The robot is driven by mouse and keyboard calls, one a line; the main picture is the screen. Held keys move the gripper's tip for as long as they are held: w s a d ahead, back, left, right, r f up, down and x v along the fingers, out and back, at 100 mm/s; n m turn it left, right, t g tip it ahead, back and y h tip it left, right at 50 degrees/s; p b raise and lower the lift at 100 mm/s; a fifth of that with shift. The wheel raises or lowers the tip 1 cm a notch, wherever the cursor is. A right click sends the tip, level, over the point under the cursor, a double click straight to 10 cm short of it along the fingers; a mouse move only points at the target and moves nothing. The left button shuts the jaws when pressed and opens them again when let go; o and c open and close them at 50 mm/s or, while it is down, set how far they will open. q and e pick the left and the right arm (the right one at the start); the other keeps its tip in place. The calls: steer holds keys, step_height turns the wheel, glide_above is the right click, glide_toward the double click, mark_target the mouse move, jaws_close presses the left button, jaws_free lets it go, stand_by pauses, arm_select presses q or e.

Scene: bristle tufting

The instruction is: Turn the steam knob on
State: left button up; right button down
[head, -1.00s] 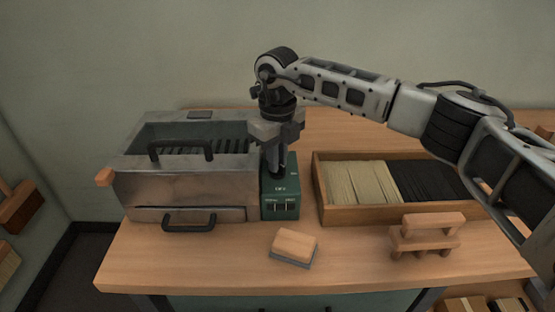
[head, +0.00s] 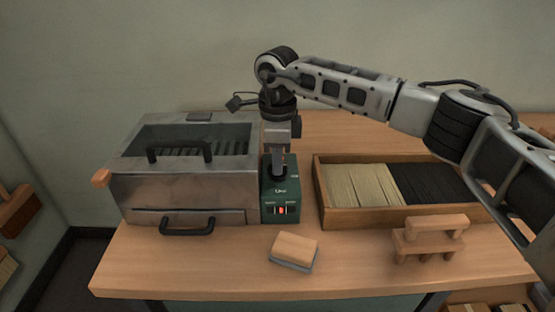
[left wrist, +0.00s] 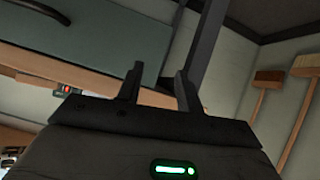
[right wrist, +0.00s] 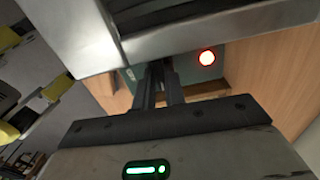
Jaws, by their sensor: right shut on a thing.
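The green control box (head: 280,194) stands on the bench just right of the metal steamer, with a lit orange-red indicator on its front. My right gripper (head: 279,160) points straight down onto the top of this box and is shut on the steam knob, which its fingers mostly hide. In the right wrist view, the right gripper's fingers (right wrist: 161,78) are close together over the green box, beside a glowing red lamp (right wrist: 206,58). My left gripper (left wrist: 160,88) shows only in the left wrist view, open and empty, low near the bench front.
The metal steamer (head: 185,190) with black handles stands close left of the box. A wooden tray (head: 410,217) of pale and black bristles is at right. A wooden block (head: 295,248) and a wooden stand (head: 430,238) are in front. The front left bench is clear.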

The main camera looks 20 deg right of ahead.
steer(key=shift+r+n, duration=0.1)
steer(key=shift+n, duration=0.2)
steer(key=c, duration=1.5)
jaws_free()
steer(key=shift+o, duration=0.2)
step_height(320, 180, up, 16)
steer(key=shift+s, duration=0.1)
